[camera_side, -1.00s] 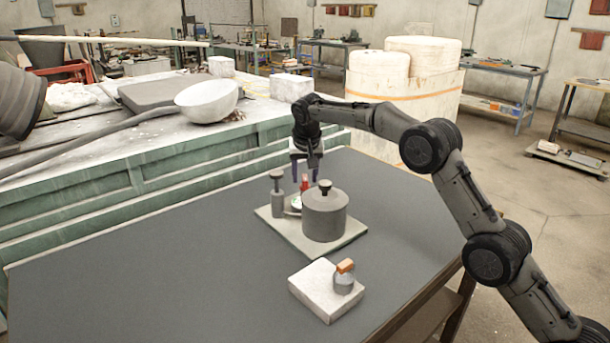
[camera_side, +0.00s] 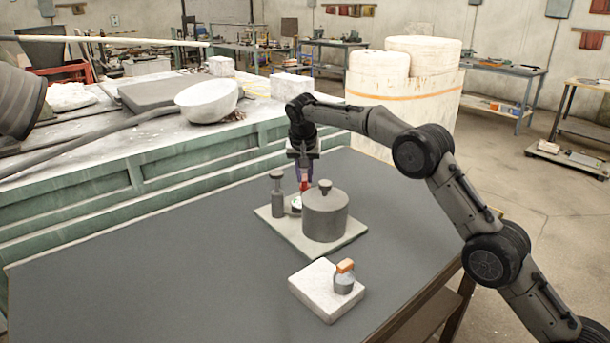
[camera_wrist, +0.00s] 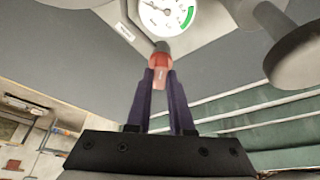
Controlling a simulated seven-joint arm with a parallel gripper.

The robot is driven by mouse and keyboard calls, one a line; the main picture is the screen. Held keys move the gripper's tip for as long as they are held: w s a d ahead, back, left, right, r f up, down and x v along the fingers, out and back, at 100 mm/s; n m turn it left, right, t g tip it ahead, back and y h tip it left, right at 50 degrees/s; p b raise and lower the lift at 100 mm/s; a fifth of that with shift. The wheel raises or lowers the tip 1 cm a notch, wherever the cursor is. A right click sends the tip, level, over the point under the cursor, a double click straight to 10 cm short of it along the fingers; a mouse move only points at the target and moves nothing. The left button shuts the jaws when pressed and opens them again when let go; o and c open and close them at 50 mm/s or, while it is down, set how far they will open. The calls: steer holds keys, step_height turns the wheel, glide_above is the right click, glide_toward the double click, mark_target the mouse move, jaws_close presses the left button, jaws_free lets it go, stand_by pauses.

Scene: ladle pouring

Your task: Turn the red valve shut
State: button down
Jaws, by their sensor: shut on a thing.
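The red valve (camera_side: 304,184) stands on a grey base plate (camera_side: 340,248), between a dark grey cylinder with a knob and a slimmer grey post. In the wrist view the red valve (camera_wrist: 160,66) sits between the tips of my purple fingers. My gripper (camera_side: 303,173) points down from above and is shut on the valve; it also shows in the wrist view (camera_wrist: 160,78). A round white gauge (camera_wrist: 168,14) with a green band is just beside the valve. In the side view the gauge is partly hidden by the cylinder.
The grey cylinder (camera_side: 325,216) stands close to the right of the valve, and the slim post (camera_side: 277,196) close to the left. The left of the dark table (camera_side: 150,270) is clear.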

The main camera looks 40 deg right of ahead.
steer(key=shift+w+m+g+h, duration=0.1)
steer(key=shift+m+g+h, duration=0.45)
steer(key=shift+m, duration=1.45)
steer(key=c, duration=0.8)
jaws_free()
steer(key=shift+r+n, duration=0.1)
steer(key=shift+n, duration=0.2)
